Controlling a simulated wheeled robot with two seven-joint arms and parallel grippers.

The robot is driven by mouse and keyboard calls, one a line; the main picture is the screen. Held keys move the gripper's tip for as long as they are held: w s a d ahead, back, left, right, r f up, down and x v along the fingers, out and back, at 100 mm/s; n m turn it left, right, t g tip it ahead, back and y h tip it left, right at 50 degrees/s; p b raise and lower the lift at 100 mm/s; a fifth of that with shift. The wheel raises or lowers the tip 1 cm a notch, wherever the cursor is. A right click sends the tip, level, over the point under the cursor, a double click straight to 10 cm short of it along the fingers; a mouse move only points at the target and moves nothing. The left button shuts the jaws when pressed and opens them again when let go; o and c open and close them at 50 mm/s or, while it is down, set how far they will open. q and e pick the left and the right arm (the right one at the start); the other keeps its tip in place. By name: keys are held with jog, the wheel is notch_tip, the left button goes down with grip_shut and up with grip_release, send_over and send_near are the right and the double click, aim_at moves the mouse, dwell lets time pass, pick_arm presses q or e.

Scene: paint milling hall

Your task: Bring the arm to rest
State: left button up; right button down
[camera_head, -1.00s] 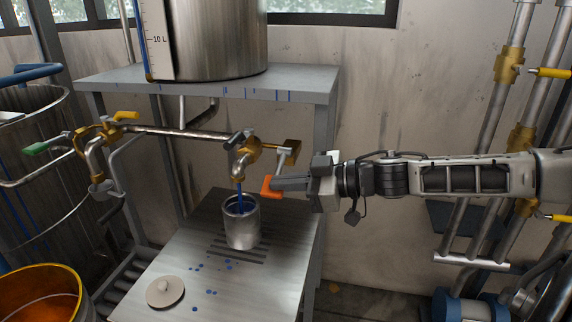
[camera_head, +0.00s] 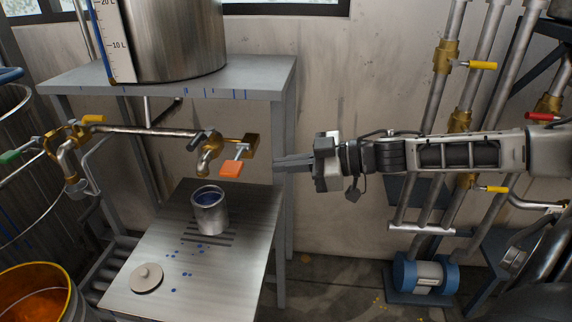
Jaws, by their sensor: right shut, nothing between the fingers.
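My right gripper (camera_head: 278,163) is shut and empty. Its arm comes in from the right and holds it level in front of the bench's right leg. It is apart from the orange-handled tap (camera_head: 209,150), whose orange handle (camera_head: 231,168) is to the left of the fingertips. A metal can (camera_head: 210,214) with blue paint inside stands upright on the bench's grate, below the tap spout. No stream shows between spout and can. My left gripper is not in view.
A large steel tank (camera_head: 168,38) stands on the upper shelf (camera_head: 262,78). A round lid (camera_head: 146,278) and blue drips lie on the lower bench (camera_head: 228,262). An orange-lined bucket (camera_head: 40,292) is at bottom left. Pipes with yellow valve handles (camera_head: 482,65) stand at right.

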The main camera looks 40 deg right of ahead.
jog(key=shift+w, duration=0.1)
dwell(0.4)
jog(key=s+a+f+m+h, duration=0.2)
jog(key=a+f+m+h, duration=0.15)
jog(key=f, duration=0.35)
jog(key=s+a+f+m+h, duration=0.2)
jog(key=s+a+f+h, duration=0.15)
jog(key=f, duration=0.35)
jog(key=s+a+f+m+g+h, duration=0.1)
jog(key=s+a+f+g, duration=0.15)
jog(key=s, duration=0.35)
jog(key=s+a+f+m+g+h, duration=0.1)
jog(key=s+g, duration=0.2)
jog(key=s, duration=0.2)
jog(key=s+a+f+m+g+h, duration=0.1)
jog(key=s+f+m+g, duration=0.1)
jog(key=s, duration=0.4)
jog(key=w+a+f+t+y, duration=0.1)
jog(key=w+a+f+t, duration=0.1)
jog(key=f, duration=0.3)
jog(key=w+a+f+n+t+y, duration=0.1)
jog(key=w+a+f+t, duration=0.1)
jog(key=w+f+t, duration=0.1)
jog(key=shift+w+a+f+t, duration=0.4)
jog(key=shift+f+t, duration=0.25)
jog(key=shift+f, duration=0.5)
